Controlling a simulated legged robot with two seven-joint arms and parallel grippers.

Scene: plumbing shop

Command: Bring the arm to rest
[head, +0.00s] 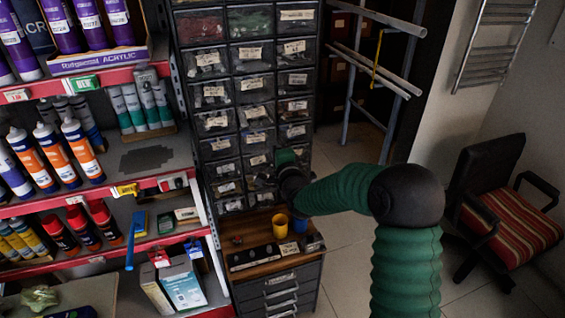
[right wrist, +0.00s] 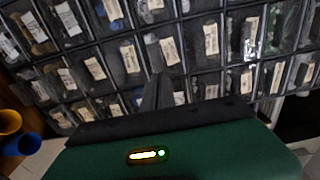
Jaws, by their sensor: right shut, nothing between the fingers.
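My right arm is green and comes in from the lower right of the head view. My right gripper (head: 265,180) is in front of the lower part of a cabinet of small drawers (head: 227,118). In the right wrist view the black fingers of my right gripper (right wrist: 157,92) are together, with nothing held. Labelled drawers (right wrist: 125,57) fill the view behind them. Whether the fingers touch a drawer front cannot be told. My left gripper is not in view.
Shelves (head: 153,186) of tubes and bottles stand at left. An orange cup (head: 280,226) and a blue cup (head: 300,225) stand on the wooden ledge (head: 262,266) below the drawers. A striped chair (head: 512,228) is at right. Floor (head: 345,246) between is open.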

